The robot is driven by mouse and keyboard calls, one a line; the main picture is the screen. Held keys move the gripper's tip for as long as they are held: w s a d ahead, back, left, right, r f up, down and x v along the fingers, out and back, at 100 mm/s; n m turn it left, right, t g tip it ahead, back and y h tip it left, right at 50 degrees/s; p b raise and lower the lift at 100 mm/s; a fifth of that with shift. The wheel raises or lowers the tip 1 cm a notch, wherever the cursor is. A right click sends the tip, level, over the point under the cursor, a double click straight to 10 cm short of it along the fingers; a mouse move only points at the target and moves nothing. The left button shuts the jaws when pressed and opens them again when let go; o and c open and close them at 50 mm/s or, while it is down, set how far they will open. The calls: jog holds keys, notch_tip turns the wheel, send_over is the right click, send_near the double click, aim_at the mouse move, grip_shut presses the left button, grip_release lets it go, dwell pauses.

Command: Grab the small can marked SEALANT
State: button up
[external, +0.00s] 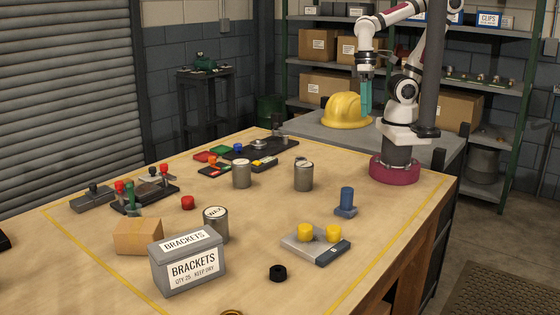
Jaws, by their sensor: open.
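Three small grey metal cans with pale lids stand upright on the workbench in the external view. The front can (216,226) reads WAX on its lid. The lids of the middle can (242,175) and the right can (303,178) carry marks too small to read, so I cannot tell which one says SEALANT. My gripper (365,112), with teal fingers, hangs pointing down beside the yellow hard hat in the picture, well above and behind the right can. It is open and touches no can.
A BRACKETS box (187,264) and a cardboard box (138,237) stand front left, near the WAX can. A grey block with yellow knobs (316,243) and a blue part (346,201) lie right. Fixtures (145,190) stand left. Bench between the middle and right cans is clear.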

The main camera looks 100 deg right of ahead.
aim_at(235, 175)
jog(key=w+d+f+n+h, duration=0.2)
jog(key=w+d+n+h, duration=0.2)
jog(key=w+n+h, duration=0.3)
jog(key=w+d+f+n+h, duration=0.3)
jog(key=w+d+n+h, duration=0.15)
jog(key=w+n, duration=0.35)
jog(key=w+a+f+n+t, duration=0.3)
jog(key=w+a+n, duration=0.1)
jog(key=n, duration=0.2)
jog(key=w+a+f+n+t, duration=0.4)
jog(key=w+n, duration=0.1)
jog(key=n, duration=0.1)
jog(key=w+a+f+n+t+y, duration=0.1)
jog(key=w+a+f+n+t, duration=0.2)
jog(key=w+a+f+n, duration=0.1)
jog(key=shift+w+a+f+n, duration=0.1)
jog(key=shift+a+n, duration=0.15)
jog(key=shift+n, duration=0.45)
jog(key=shift+w+a+f+n, duration=0.1)
jog(key=shift+a+n, duration=0.15)
jog(key=shift+n, duration=0.45)
jog(key=x, duration=1.5)
jog(key=shift+w+a+r, duration=0.15)
jog(key=shift+w+a, duration=0.15)
jog(key=shift+w, duration=0.05)
jog(key=shift+t, duration=0.3)
jog(key=c, duration=1.6)
